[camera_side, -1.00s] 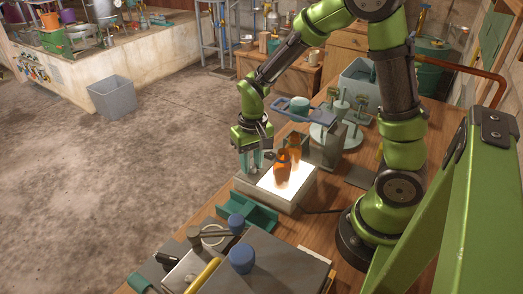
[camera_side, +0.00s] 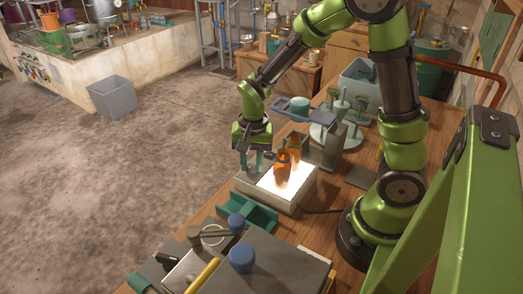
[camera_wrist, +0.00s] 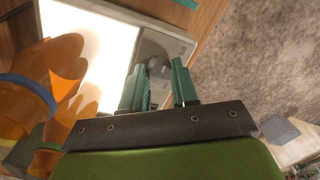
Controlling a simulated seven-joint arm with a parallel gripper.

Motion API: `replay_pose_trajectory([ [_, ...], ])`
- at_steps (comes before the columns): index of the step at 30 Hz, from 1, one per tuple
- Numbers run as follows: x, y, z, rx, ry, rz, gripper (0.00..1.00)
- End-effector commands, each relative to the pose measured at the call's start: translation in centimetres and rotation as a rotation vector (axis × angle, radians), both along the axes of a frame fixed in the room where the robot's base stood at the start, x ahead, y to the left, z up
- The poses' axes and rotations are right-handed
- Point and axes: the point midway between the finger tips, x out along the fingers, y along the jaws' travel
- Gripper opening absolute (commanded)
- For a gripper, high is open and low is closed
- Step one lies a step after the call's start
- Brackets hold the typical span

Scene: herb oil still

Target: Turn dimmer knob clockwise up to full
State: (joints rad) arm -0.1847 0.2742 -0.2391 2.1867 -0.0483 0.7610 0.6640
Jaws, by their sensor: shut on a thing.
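A light box with a bright glowing panel (camera_side: 287,186) lies on the bench; the panel also shows in the wrist view (camera_wrist: 92,40). My gripper (camera_side: 252,163) points down at the box's left end, with its teal fingers low over the grey strip beside the panel. In the wrist view my gripper (camera_wrist: 159,68) has a grey, shadowed dimmer knob (camera_wrist: 157,70) between its fingers, and it is shut on it. The knob is mostly hidden by the fingers, and its pointer cannot be read. In the side view the knob is hidden behind the fingers.
Orange glass vessels (camera_side: 282,163) stand on the panel, close beside my gripper; one with a blue band (camera_wrist: 30,90) is large in the wrist view. A teal tray (camera_side: 250,215) lies in front of the box. Open floor is to the left.

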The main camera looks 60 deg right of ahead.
Motion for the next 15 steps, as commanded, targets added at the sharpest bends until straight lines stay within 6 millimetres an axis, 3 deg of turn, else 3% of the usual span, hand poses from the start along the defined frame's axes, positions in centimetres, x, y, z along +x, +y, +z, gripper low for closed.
replay_pose_trajectory([
  [11, 0.04, -0.06, 0.04, 0.001, -0.002, -0.008, 0.00],
  [12, 0.04, -0.06, 0.04, 0.001, -0.002, -0.008, 0.32],
  [15, 0.04, -0.06, 0.03, 0.000, -0.001, -0.007, 0.47],
])
